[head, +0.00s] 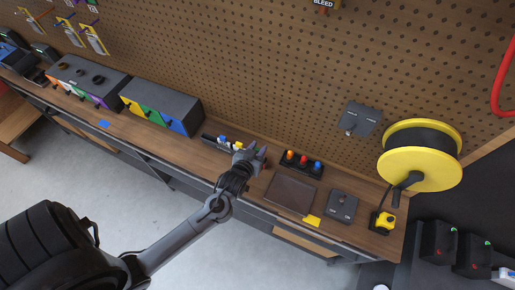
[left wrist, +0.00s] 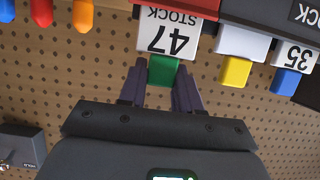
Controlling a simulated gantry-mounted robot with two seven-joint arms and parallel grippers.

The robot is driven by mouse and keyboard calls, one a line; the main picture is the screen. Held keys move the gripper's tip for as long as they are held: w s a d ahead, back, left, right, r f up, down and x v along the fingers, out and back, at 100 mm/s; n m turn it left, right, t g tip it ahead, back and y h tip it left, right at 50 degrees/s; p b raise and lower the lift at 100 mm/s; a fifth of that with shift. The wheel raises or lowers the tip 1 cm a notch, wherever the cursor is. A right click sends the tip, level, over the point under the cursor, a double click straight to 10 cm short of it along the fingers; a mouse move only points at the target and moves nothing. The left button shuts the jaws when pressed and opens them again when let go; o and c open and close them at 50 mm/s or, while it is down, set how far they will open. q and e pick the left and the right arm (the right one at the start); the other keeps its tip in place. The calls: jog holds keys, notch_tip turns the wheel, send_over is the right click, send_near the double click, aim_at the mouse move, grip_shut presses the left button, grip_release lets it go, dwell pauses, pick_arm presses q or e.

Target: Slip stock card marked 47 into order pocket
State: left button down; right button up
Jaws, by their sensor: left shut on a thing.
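The stock card marked 47 (left wrist: 168,32) is white with a green tab (left wrist: 163,70) and appears upside down in the left wrist view. My left gripper (left wrist: 160,80) is shut on this tab, with one finger on each side. In the head view my left gripper (head: 256,157) is over the bench at the right end of the card rack (head: 211,138), hiding part of it. I cannot tell whether the card is still seated in the rack. Another card marked 35 (left wrist: 295,53) has a blue tab. My right gripper is not in view. I cannot clearly identify the order pocket.
A brown panel (head: 290,194) with a yellow tag (head: 313,220) lies on the bench to the right. Red, orange and blue knobs (head: 303,162) stand behind it. A grey switch box (head: 342,206) and a yellow reel (head: 421,154) are farther right. Pegboard (head: 300,70) rises behind.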

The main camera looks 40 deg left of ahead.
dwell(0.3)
pick_arm(q)
jog(key=c, duration=0.7)
grip_release()
jog(key=shift+s, duration=0.1)
jog(key=v, duration=1)
jog(key=shift+s+r, duration=0.15)
jog(key=shift+s, duration=0.15)
jog(key=shift+d, duration=0.1)
